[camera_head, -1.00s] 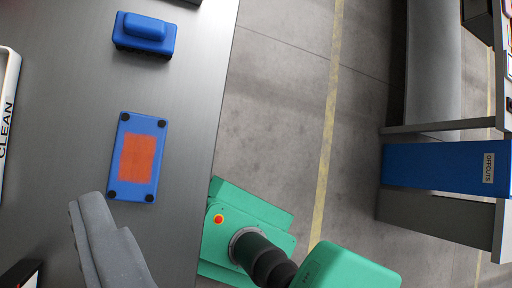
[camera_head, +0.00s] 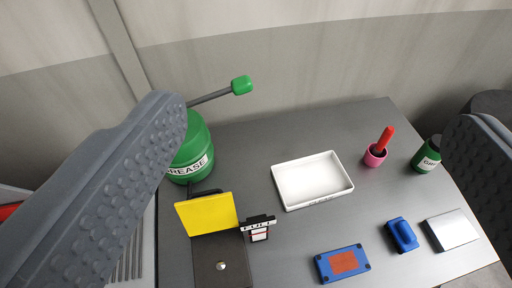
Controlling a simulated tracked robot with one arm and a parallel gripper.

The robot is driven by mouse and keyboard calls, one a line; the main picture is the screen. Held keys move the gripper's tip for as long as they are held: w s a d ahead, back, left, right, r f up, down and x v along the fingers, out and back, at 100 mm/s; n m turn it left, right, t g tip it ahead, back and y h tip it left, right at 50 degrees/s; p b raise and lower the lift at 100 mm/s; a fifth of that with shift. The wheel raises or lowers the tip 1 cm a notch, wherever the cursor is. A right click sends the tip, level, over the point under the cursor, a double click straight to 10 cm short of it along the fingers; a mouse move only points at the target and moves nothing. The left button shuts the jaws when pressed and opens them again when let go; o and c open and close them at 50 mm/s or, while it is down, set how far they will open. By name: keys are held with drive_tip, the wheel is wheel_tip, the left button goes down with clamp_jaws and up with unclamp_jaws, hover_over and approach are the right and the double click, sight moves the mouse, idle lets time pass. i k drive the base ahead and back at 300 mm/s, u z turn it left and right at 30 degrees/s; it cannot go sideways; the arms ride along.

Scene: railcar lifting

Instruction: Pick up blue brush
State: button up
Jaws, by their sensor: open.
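The blue brush (camera_head: 402,234), a small blue block with a raised rounded grip, lies on the grey table at the lower right. It stands between the blue plate with an orange patch and a silver-topped block. My gripper (camera_head: 318,118) is open and empty. Its two grey ridged fingers show large and wide apart, one at the left and one at the right edge. The brush is beyond and below the gap, nearer the right finger, and nothing touches it.
The blue plate (camera_head: 342,263) lies left of the brush and the silver-topped block (camera_head: 453,230) close on its right. A white tray (camera_head: 284,190), pink cup (camera_head: 374,157), green bottle (camera_head: 426,157), grease can (camera_head: 194,150) and yellow-lidded box (camera_head: 206,214) stand around. A wall rises behind.

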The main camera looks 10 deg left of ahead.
sight(400, 229)
drive_tip(key=z, duration=0.9)
